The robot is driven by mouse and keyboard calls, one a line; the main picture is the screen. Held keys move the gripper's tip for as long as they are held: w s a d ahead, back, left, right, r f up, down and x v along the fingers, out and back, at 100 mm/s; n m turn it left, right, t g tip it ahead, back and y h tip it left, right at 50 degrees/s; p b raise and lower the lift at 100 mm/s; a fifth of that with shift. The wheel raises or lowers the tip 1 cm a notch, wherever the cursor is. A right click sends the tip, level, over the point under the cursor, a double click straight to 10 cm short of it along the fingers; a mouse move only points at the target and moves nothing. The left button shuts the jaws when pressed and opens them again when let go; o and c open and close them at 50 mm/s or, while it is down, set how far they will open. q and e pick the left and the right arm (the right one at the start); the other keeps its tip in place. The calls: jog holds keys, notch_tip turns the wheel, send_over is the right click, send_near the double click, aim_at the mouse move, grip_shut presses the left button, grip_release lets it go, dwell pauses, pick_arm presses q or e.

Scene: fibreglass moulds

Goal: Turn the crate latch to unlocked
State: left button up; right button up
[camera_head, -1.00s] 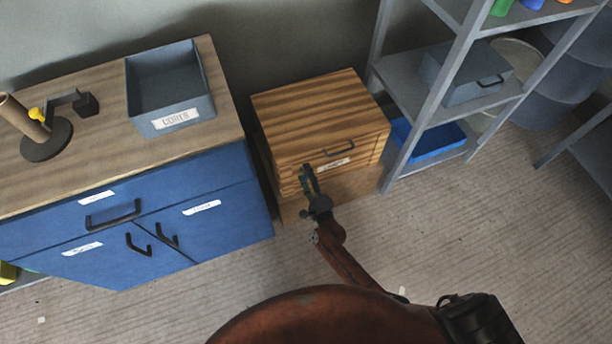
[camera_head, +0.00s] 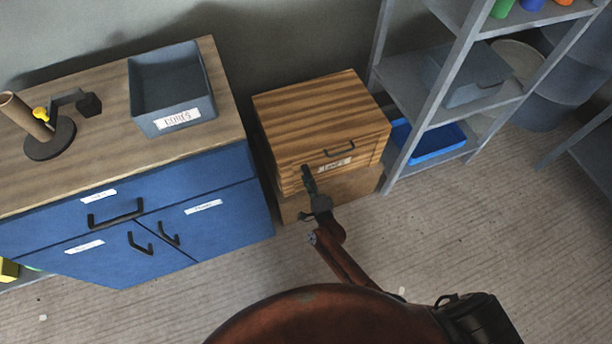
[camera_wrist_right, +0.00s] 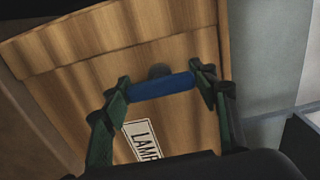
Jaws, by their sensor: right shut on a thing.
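The wooden crate (camera_head: 320,105) stands on the floor between the blue cabinet and the grey shelf. It has a dark handle (camera_head: 339,148) and a white label on its front. In the right wrist view the blue latch bar (camera_wrist_right: 162,86) lies nearly level, tilted slightly, with a dark round piece behind it. My right gripper (camera_head: 308,180) is at the left of the crate's front. In the wrist view its green fingers (camera_wrist_right: 162,92) are at both ends of the bar and shut on it. In the head view the gripper hides the latch. My left gripper is out of view.
The blue cabinet (camera_head: 120,225) stands close on the left, with a grey bin (camera_head: 172,118) and a stand on top. The grey shelf (camera_head: 400,160) is close on the right, with a blue tray (camera_head: 437,143) low down. Floor (camera_head: 450,230) is clear in front.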

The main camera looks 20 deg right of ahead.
jog(key=o, duration=1.2)
jog(key=shift+c, duration=0.2)
jog(key=shift+s, duration=0.35)
jog(key=s, duration=1.1)
jog(key=shift+s+d, duration=0.15)
jog(key=shift+d, duration=0.05)
jog(key=shift+f, duration=0.1)
